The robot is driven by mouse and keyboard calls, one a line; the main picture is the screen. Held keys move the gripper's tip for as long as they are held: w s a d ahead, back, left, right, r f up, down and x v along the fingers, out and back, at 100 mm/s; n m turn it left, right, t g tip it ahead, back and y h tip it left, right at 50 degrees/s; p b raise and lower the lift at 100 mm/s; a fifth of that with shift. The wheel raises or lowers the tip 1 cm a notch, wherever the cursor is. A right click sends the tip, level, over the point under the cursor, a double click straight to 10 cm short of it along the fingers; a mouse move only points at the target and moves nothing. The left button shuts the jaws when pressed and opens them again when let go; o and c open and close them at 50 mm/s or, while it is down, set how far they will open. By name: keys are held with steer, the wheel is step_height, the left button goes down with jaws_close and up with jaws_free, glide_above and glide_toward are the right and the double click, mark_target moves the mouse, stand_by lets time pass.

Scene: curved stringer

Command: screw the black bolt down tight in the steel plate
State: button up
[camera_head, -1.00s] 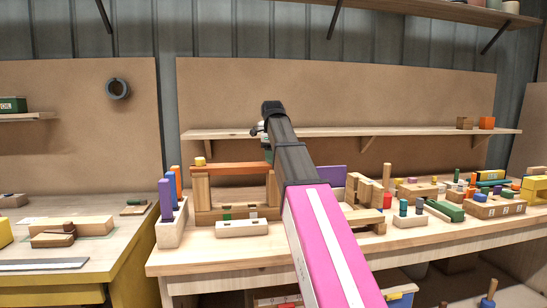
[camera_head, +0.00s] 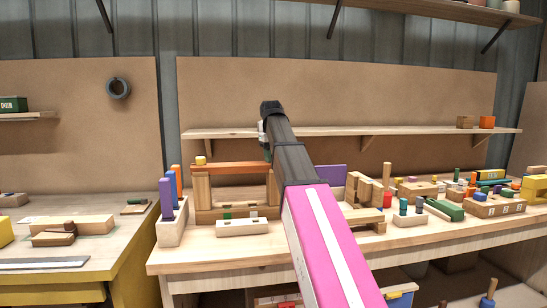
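My arm, pink then dark grey, reaches up and forward over the main bench and ends in a black wrist joint. Only a small pale part near my gripper (camera_head: 262,131) shows at the left of that joint. The fingers are hidden behind the arm, so I cannot see whether they hold anything. I cannot make out the black bolt or the steel plate it belongs in. A flat grey strip (camera_head: 45,263) lies on the left bench, and I cannot tell if it is steel.
The main bench (camera_head: 210,260) holds a wooden frame with an orange top bar (camera_head: 232,168), a pale block with purple and blue pegs (camera_head: 171,234), and many wooden pieces at right. A narrow shelf (camera_head: 400,131) runs behind my wrist. A gap separates the left bench.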

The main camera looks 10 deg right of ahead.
steer(key=shift+w+f+m, duration=0.2)
steer(key=shift+w+m, duration=0.1)
steer(key=shift+m, duration=0.4)
steer(key=o, duration=1)
steer(key=shift+d, duration=0.1)
steer(key=shift+s+f+n, duration=0.1)
steer(key=shift+n, duration=0.2)
